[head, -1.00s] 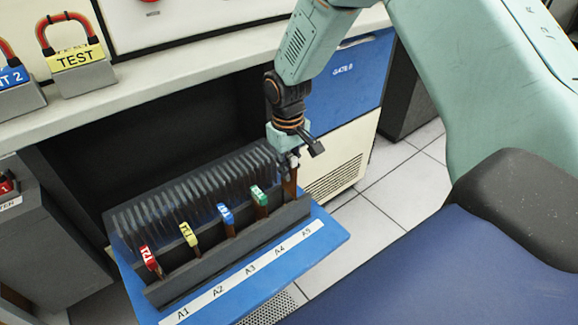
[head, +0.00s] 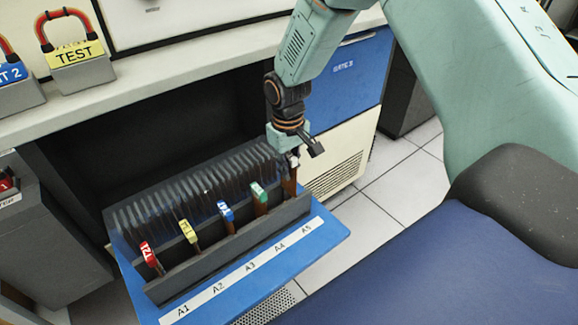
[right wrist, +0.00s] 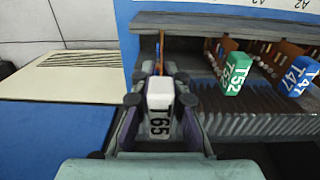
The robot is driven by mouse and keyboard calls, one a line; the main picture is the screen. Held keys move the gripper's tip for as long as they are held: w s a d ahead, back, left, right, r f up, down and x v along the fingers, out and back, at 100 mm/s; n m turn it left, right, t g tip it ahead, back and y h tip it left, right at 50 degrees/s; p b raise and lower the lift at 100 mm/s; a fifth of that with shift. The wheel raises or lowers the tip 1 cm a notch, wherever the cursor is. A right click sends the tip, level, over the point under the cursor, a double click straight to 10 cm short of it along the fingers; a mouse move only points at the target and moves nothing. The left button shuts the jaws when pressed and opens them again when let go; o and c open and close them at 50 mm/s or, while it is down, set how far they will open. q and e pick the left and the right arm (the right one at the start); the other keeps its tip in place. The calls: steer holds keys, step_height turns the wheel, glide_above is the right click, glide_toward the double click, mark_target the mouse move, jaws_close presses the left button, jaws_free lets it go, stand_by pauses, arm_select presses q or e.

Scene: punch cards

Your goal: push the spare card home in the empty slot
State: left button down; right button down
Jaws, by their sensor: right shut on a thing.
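The spare card is brown with a white tag (right wrist: 159,106) reading T65. My right gripper (head: 289,153) is shut on the tag, with a finger on either side in the right wrist view. The card (head: 290,183) stands upright at the A5 end of the dark card rack (head: 240,236). Its lower edge is hidden behind the rack's front wall, so I cannot tell how deep it sits. Red (head: 148,252), yellow (head: 188,231), blue (head: 226,210) and green (head: 258,192) tagged cards stand at A1 to A4. My left gripper is not in view.
The rack sits on a blue tray (head: 325,240) with a white label strip. The green T52 tag (right wrist: 236,73) is the nearest neighbour in the right wrist view. A counter edge (head: 200,70) runs above the dark bay.

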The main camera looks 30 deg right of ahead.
mark_target(289, 155)
steer(key=shift+f, duration=1.15)
stand_by(0.4)
steer(key=shift+f+b, duration=0.95)
steer(key=shift+f, duration=0.9)
stand_by(0.9)
steer(key=c, duration=1.3)
jaws_free()
steer(key=shift+r, duration=0.1)
step_height(289, 155, up, 12)
steer(key=shift+a+f, duration=0.1)
steer(key=shift+s, duration=0.1)
